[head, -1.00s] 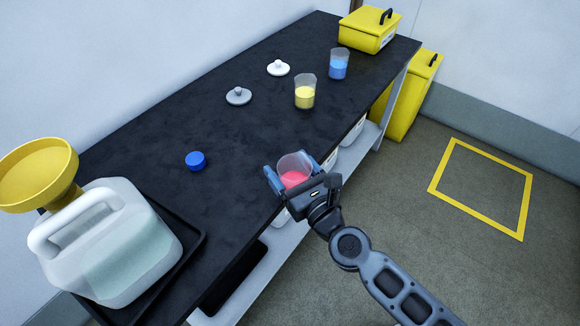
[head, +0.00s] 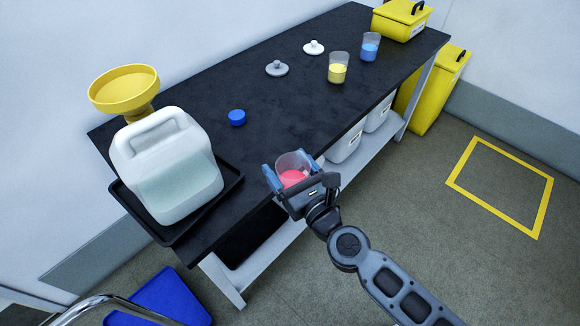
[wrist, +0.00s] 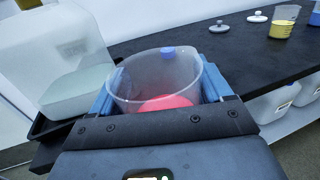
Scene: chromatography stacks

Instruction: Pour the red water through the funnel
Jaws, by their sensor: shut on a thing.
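My gripper (head: 290,179) is shut on a clear beaker of red water (head: 293,171), held upright off the front edge of the bench. In the wrist view the beaker (wrist: 157,82) sits between the blue fingers, with red liquid low inside. The yellow funnel (head: 124,90) sits on the neck of a white jug (head: 178,180) at the left end of the bench, to the left of my gripper. The jug holds pale liquid. Its neck is mostly hidden in the head view.
The jug stands in a black tray (head: 235,182). A blue cap (head: 237,117), grey lid (head: 276,68), white lid (head: 314,47), yellow beaker (head: 338,70) and blue beaker (head: 369,49) stand on the bench. Yellow bins are at the far end. A blue object (head: 160,298) lies on the floor.

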